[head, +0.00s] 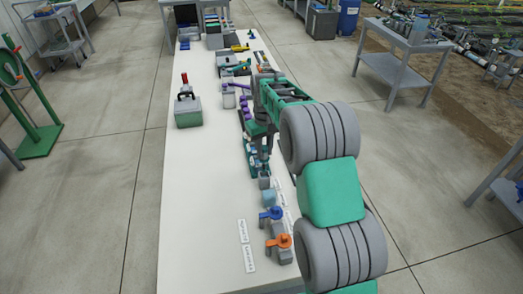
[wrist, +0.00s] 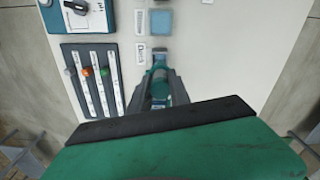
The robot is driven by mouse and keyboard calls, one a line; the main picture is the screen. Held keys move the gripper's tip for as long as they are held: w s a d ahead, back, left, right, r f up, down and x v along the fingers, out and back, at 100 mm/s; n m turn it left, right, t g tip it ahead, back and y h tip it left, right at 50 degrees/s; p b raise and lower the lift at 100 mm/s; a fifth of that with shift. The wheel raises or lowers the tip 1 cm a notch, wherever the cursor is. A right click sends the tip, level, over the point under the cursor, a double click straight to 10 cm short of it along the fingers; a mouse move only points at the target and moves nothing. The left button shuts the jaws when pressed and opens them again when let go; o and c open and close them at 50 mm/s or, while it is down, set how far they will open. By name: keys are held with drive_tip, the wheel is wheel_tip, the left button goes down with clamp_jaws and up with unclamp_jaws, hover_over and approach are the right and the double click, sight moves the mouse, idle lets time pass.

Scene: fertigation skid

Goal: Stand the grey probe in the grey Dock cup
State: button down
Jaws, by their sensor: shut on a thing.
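My gripper (wrist: 160,76) is shut on a slim thing, taken to be the grey probe, in the wrist view; my fingers and hand hide most of it. In the head view my gripper (head: 262,160) points down over the right part of the bench. A small grey block-like cup (head: 264,183) stands just in front of it, with a blue-grey one (head: 268,198) nearer; the blue-grey one also shows above my fingers in the wrist view (wrist: 161,22). Whether the probe touches a cup is hidden.
A blue-handled valve (head: 271,213) and an orange-handled valve (head: 279,241) stand at the near right. A panel with coloured knobs (wrist: 92,75) lies beside my gripper.

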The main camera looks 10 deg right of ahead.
sight(264, 171)
wheel_tip(264, 171, down, 8)
drive_tip(key=b, duration=0.3)
drive_tip(key=shift+r+b, duration=0.15)
drive_tip(key=shift+b, duration=0.25)
drive_tip(key=c, duration=1.1)
unclamp_jaws()
drive_tip(key=shift+r+p, duration=2.15)
drive_tip(key=shift+r, duration=1.35)
